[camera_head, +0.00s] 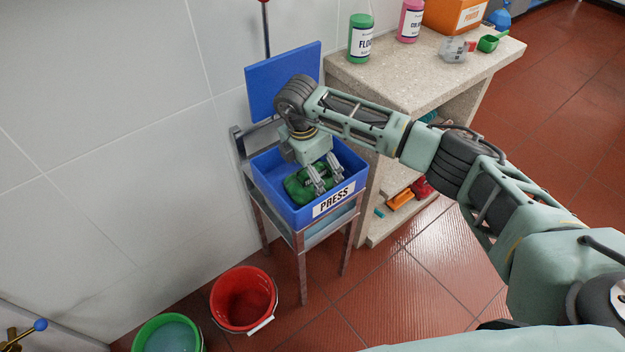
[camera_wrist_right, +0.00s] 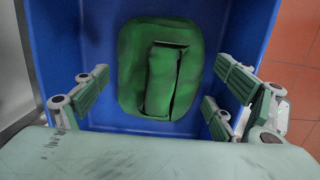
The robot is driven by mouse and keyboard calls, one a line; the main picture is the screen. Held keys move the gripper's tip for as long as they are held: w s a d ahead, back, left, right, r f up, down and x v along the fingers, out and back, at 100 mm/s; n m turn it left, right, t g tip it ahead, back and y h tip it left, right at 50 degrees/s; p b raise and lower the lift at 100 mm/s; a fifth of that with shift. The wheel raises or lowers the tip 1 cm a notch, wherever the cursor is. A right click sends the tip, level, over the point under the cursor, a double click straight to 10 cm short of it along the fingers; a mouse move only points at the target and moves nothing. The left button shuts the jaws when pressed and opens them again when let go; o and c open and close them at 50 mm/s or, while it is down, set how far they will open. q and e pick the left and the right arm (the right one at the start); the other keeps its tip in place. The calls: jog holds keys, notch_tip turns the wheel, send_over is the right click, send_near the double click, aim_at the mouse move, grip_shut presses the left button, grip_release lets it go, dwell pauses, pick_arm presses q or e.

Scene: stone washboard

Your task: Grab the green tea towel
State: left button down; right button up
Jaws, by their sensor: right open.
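The green tea towel (camera_head: 298,190) lies folded in the blue bin labelled PRESS (camera_head: 293,217). In the right wrist view the towel (camera_wrist_right: 162,75) lies on the floor of the blue bin (camera_wrist_right: 62,30), with a folded strip on top. My right gripper (camera_head: 324,181) reaches down into the bin over the towel. In the wrist view its fingers (camera_wrist_right: 165,90) are spread wide on both sides of the towel, open and empty. The fingers hide part of the towel in the head view. My left gripper is not in view.
The bin stands on a metal stand (camera_head: 300,262) by the wall, its blue lid (camera_head: 285,75) upright behind. A stone counter (camera_head: 400,75) with bottles is at right. A red bucket (camera_head: 243,300) and green bucket (camera_head: 168,335) stand on the floor below.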

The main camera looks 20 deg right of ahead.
jog(key=shift+f, duration=0.1)
jog(key=c, duration=1)
